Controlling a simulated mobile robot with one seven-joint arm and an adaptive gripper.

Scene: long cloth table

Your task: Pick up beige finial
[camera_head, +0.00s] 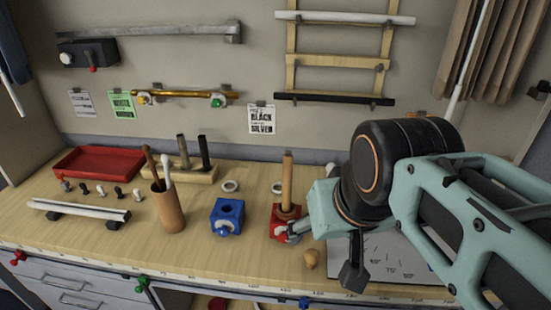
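My gripper (322,256) reaches down from the right, close above and beside the finial. Its fingers look spread, one grey near the red block and one dark at the right. The exact clearance cannot be told from this view.
A wooden rod (287,180) stands in the red block. A blue block (227,215) and a wooden cup (168,208) stand to the left. Several small finials (101,190) lie in front of a red tray (99,162). A printed white board (385,257) lies right, under my arm.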

